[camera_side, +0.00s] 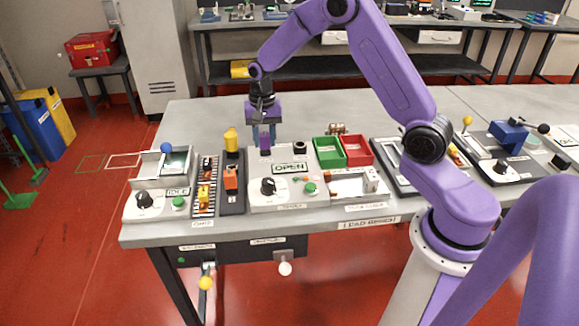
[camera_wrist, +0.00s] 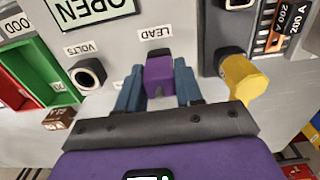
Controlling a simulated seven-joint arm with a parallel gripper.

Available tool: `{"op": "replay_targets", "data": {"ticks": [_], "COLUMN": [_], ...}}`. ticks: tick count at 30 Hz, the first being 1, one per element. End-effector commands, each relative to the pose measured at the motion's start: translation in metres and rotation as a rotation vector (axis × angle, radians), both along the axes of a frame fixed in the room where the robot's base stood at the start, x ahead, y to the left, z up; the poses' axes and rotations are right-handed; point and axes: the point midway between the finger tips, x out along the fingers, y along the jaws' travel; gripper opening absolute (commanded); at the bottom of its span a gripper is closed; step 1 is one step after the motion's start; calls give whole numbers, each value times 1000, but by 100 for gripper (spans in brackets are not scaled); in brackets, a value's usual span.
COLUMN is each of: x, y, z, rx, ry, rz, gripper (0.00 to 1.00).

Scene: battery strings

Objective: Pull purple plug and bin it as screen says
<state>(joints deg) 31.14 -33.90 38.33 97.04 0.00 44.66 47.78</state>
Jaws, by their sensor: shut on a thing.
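The purple plug (camera_wrist: 159,76) sits between my gripper's fingers in the wrist view, close to the panel label LEAD. It also shows in the side view (camera_side: 265,143), upright between the fingertips. My gripper (camera_wrist: 158,90) is shut on the plug; in the side view it points down over the back of the grey panel (camera_side: 258,195). I cannot tell whether the plug is still seated in its socket. The screen (camera_side: 290,168) reads OPEN. A green bin (camera_side: 328,152) and a red bin (camera_side: 357,150) stand side by side to the right; the green one's label ends in OOD.
A knob (camera_side: 268,186) and a green button (camera_side: 310,188) are on the panel front. Free table lies behind the panels.

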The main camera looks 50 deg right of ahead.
Motion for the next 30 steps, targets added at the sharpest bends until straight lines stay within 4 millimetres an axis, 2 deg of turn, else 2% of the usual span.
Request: {"op": "replay_targets", "data": {"ticks": [30], "x": [0], "y": [0], "z": [22], "rx": [0], "ry": [-1], "rz": [0], "gripper": [0]}}
